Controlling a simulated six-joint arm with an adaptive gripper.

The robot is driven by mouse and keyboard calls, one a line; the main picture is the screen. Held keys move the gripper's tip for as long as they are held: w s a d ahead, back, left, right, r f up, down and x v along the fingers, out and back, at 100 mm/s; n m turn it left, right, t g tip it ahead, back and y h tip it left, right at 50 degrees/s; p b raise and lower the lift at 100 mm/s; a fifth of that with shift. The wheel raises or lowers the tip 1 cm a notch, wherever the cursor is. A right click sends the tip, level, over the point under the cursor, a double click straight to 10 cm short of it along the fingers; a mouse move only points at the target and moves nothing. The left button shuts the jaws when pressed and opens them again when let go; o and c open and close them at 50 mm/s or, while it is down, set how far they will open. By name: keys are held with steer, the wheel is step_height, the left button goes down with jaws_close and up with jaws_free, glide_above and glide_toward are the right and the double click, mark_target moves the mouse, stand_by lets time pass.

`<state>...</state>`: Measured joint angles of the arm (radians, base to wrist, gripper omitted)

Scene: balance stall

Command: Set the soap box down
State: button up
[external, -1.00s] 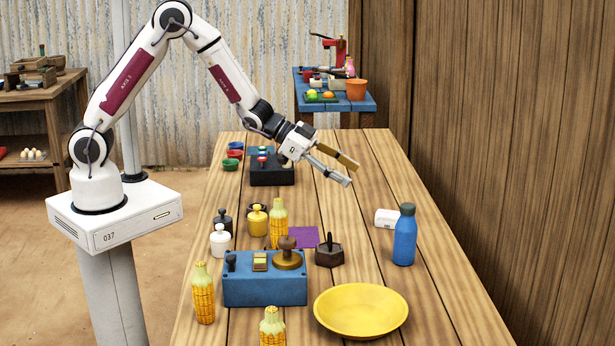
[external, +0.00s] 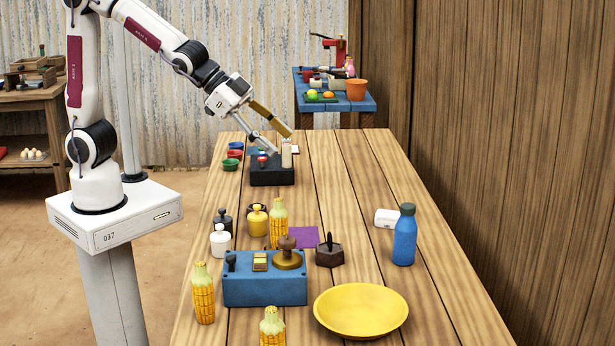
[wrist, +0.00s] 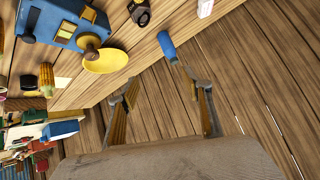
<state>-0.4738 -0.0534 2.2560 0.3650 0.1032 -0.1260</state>
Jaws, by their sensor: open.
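A small white box (external: 387,218), which I take for the soap box, lies on the bench just left of the blue bottle. A white thing, probably the same box, is cut off at the top edge of the wrist view (wrist: 205,8).
The blue bottle (external: 404,236) stands close beside the white box. A yellow bowl (external: 361,308), a blue box (external: 265,284) with a brass knob, corn cobs (external: 203,296) and small weights fill the near left. A black box (external: 271,176) stands at the far end.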

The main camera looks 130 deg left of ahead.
steer(key=s+d+m+g+h, duration=0.2)
steer(key=s+d+m+h, duration=0.1)
steer(key=s+d, duration=1.9)
steer(key=shift+s+d+r+g+h, duration=0.3)
steer(key=shift+d+r+g+h, duration=0.1)
steer(key=shift+d+h, duration=0.6)
